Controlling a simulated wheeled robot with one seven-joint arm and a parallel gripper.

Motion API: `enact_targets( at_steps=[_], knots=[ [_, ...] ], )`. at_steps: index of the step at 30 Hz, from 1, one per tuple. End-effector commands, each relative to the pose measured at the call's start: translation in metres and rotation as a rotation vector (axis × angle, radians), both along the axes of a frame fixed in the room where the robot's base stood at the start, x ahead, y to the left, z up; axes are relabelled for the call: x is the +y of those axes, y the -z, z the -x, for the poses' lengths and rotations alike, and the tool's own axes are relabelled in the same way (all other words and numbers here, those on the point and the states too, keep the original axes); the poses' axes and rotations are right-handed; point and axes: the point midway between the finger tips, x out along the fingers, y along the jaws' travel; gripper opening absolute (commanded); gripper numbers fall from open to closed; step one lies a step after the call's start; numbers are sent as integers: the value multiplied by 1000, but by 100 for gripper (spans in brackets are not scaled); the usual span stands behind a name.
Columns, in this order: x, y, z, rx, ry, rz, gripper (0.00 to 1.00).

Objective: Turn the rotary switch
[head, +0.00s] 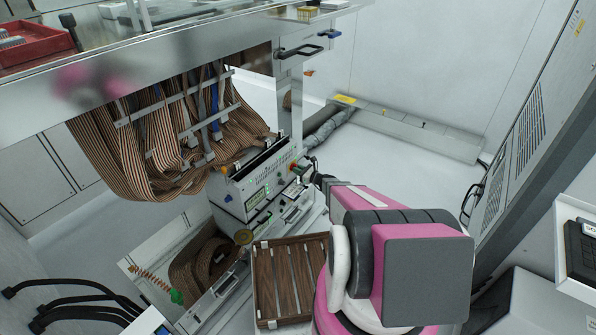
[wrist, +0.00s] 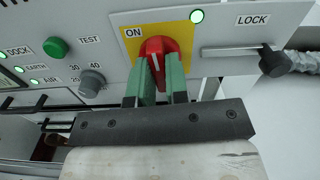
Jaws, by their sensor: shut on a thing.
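The rotary switch (wrist: 152,47) is a red knob with a white line, on a yellow plate (wrist: 190,32) marked ON. Its white line runs close to upright in the wrist view. My gripper (wrist: 160,75) has its two green fingers on either side of the knob and is shut on it. In the head view my arm reaches to the right end of the control panel (head: 262,187), and the fingers are too small to make out there.
A green button (wrist: 56,47) and a grey dial (wrist: 92,83) sit left of the switch. The LOCK handle (wrist: 243,50) is to its right. Striped cables (head: 150,140) hang beside the panel, under the metal counter (head: 160,55). A slatted wooden crate (head: 290,280) lies below.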

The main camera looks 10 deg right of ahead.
Motion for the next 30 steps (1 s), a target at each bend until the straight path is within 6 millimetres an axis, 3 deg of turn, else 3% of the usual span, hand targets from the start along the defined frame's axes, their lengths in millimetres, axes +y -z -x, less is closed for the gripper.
enact_targets(
  at_steps=[23,24,26,30],
  knots=[
    [0,1,1,72,0,-71,0],
    [0,1,1,73,0,-70,25],
    [0,1,1,72,0,-71,40],
    [0,0,0,71,0,-70,40]
  ],
)
